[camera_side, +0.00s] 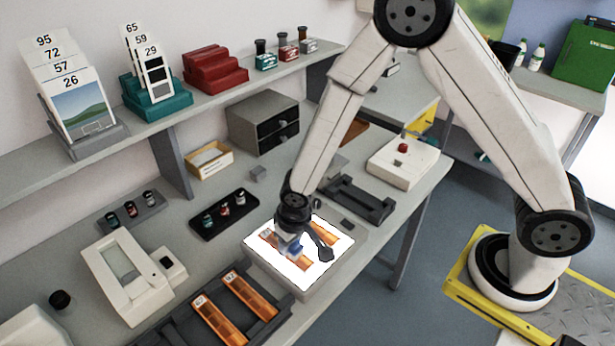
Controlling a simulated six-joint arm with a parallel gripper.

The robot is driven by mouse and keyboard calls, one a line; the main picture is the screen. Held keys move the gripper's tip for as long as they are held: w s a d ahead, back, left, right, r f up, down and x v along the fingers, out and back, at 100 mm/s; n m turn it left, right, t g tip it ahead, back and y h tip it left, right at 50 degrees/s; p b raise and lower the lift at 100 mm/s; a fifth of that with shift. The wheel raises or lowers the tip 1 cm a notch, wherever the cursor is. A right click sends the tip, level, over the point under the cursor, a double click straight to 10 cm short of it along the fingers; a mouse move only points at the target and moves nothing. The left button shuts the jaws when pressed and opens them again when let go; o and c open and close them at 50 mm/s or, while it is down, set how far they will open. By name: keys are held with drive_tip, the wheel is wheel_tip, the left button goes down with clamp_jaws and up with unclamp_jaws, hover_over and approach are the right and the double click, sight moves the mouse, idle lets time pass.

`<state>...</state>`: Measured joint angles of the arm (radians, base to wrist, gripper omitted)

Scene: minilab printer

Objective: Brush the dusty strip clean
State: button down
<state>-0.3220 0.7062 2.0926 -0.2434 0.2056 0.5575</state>
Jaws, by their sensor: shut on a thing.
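Orange film strips lie on a glowing white light panel (318,280) near the bench's front edge. One strip (325,234) shows at the upper right of the panel, and another (300,262) lies partly under my gripper. Dust on them is too small to tell.
A dark tray (277,285) with two more orange strips (249,296) sits at the front left of the panel. A black tray with small bottles (223,213), a white device (125,272) and a dark holder (358,203) stand nearby. A shelf (190,105) runs behind.

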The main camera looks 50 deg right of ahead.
sight(269, 235)
drive_tip(key=shift+s, duration=1.5)
drive_tip(key=shift+w, duration=4.85)
wheel_tip(269, 235, up, 8)
